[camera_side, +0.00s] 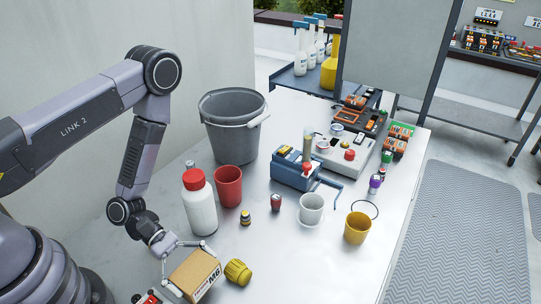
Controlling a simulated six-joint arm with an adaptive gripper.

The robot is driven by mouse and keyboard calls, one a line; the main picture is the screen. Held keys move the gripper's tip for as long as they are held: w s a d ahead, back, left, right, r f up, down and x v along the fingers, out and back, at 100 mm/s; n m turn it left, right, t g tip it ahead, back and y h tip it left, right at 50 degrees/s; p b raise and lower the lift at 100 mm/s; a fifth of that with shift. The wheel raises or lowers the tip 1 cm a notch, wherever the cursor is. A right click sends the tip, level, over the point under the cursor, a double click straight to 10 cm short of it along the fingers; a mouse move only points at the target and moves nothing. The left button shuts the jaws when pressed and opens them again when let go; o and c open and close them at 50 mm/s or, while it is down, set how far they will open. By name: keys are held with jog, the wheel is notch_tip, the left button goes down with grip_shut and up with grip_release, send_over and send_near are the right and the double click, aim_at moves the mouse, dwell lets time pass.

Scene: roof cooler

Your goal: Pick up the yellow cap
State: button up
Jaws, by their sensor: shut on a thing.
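My gripper (190,267) is at the lower left, its fingers spread to either side of a brown cardboard box (198,272) marked M6 and closed on it. Whether the box touches the table or is lifted cannot be told. The yellow cap (238,272), ribbed and tilted, is just right of the box, outside the fingers. Whether cap and box touch is unclear.
A white bottle with a red lid (198,205), a red cup (228,186) and a small black-and-yellow item (245,217) stand behind the box. A grey bucket (232,130), white cup (311,208) and yellow cup (357,228) are farther off. The front-right table (320,275) is clear.

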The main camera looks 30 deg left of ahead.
aim_at(200, 284)
jog(key=shift+f, duration=1.85)
jog(key=shift+f, duration=0.15)
jog(key=o, duration=0.9)
